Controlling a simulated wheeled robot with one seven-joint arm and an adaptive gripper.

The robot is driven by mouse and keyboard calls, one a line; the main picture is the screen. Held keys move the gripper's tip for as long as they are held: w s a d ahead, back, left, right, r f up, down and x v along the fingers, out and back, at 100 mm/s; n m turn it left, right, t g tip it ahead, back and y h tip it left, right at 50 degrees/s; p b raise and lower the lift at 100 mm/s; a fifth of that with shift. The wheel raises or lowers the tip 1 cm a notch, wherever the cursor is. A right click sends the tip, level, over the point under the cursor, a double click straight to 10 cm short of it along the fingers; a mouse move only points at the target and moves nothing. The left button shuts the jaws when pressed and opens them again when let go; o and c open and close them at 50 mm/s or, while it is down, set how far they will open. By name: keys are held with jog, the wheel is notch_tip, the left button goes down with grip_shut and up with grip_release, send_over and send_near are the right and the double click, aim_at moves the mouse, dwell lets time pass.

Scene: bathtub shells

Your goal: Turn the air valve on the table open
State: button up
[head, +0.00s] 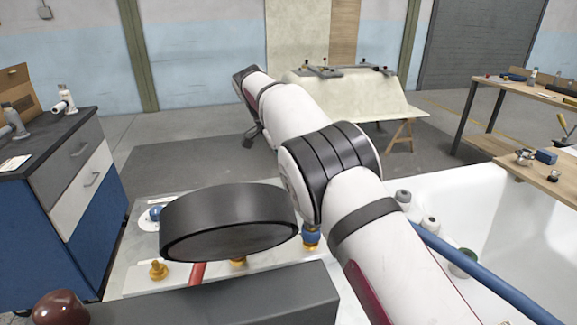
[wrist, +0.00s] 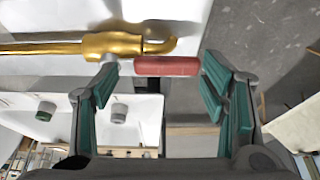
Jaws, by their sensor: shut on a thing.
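The air valve (wrist: 112,43) shows at the top of the wrist view as a brass body with a brass pipe running left and a short brass bend on the right. Its red handle (wrist: 168,66) lies level, with a silver part at its left end. My gripper (wrist: 159,72) has green-padded fingers at both ends of the handle and is shut on it lengthwise. The left finger is by the silver part, the right by the red end. In the head view my own arm blocks much of the middle, and I cannot tell the gripper's hold there.
A white bathtub shell (head: 480,225) is at the right, with grey pots (wrist: 46,111) in it. A blue cabinet (head: 50,215) stands at the left and a wooden workbench (head: 545,92) at the right. Brass fittings (head: 158,270) sit on the near pale surface. Open floor lies behind.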

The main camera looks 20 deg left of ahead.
jog(key=shift+d+f+m+g, duration=0.2)
jog(key=shift+f+m+g, duration=0.1)
jog(key=shift+f, duration=0.2)
jog(key=o, duration=1.7)
jog(key=shift+r, duration=0.1)
jog(key=shift+a+r, duration=0.1)
jog(key=shift+r, duration=0.05)
